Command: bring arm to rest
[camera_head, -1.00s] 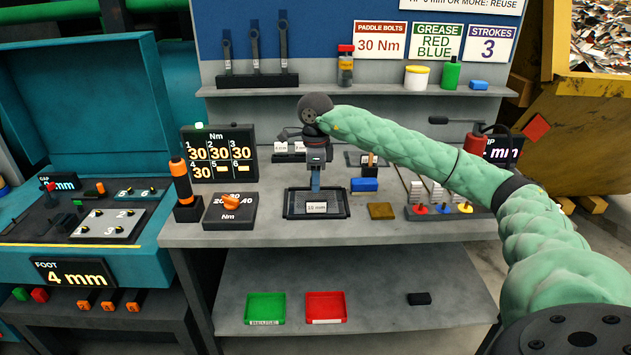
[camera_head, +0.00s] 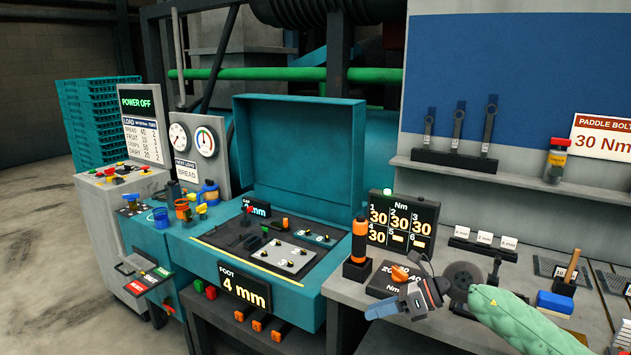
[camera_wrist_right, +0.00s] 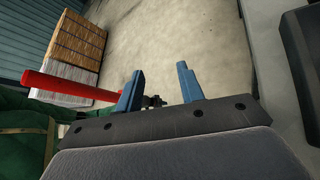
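My right arm, in its green sleeve (camera_head: 525,325), comes in from the lower right of the head view. My right gripper (camera_head: 380,309) points left, in front of the grey workbench (camera_head: 345,290) and close to the torque dial box (camera_head: 388,277), part of which it hides. In the right wrist view its two blue fingers (camera_wrist_right: 158,88) stand apart with nothing held between them. Blurred floor lies beyond them. My left gripper is in neither view.
The teal machine (camera_head: 300,150) stands open-lidded left of the bench. An orange-handled tool (camera_head: 359,240) stands upright near my gripper. A blue block (camera_head: 554,303) lies on the bench. The wrist view shows a red bar (camera_wrist_right: 70,88) and a stacked pallet load (camera_wrist_right: 75,50).

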